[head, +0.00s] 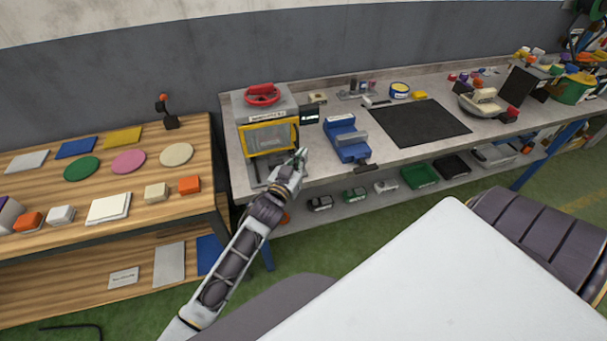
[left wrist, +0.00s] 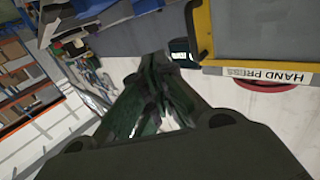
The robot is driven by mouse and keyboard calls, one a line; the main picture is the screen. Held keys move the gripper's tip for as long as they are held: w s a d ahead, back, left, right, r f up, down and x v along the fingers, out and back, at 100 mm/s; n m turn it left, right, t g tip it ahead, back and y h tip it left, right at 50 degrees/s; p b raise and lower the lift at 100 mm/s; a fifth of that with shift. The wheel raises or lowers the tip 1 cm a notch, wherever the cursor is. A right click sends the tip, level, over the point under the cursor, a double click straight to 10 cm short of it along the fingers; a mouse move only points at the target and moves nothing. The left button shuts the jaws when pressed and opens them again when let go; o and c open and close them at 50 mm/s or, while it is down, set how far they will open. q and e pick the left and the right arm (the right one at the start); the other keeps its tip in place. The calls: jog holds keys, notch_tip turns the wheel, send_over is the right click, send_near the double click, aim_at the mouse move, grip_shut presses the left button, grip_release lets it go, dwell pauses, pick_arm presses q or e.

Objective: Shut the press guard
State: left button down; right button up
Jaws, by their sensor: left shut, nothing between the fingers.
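The hand press (head: 251,106) stands at the left end of the grey workbench, with a red handle (head: 262,94) on top. Its guard has a yellow frame (head: 268,151) around a clear pane and sits across the upper front, with an open gap showing below it. My left gripper (head: 300,157) is shut and empty, just in front of the guard's lower right corner. In the left wrist view its fingers (left wrist: 157,80) are dark and together, left of the yellow frame (left wrist: 203,32). I cannot tell whether they touch it. My right gripper is out of view.
A blue vise-like fixture (head: 347,140) stands close to the right of the press, and a small dark display (head: 309,115) is at the press's side. A black mat (head: 418,122) lies further right. A wooden table (head: 100,170) with coloured discs and blocks is on the left.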

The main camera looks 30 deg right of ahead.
pick_arm(q)
jog(key=s+a, duration=0.3)
jog(key=s, duration=0.2)
jog(key=shift+s+b, duration=0.35)
jog(key=shift+s, duration=0.05)
jog(key=shift+w+a, duration=0.1)
jog(key=shift+a, duration=0.05)
dwell(0.5)
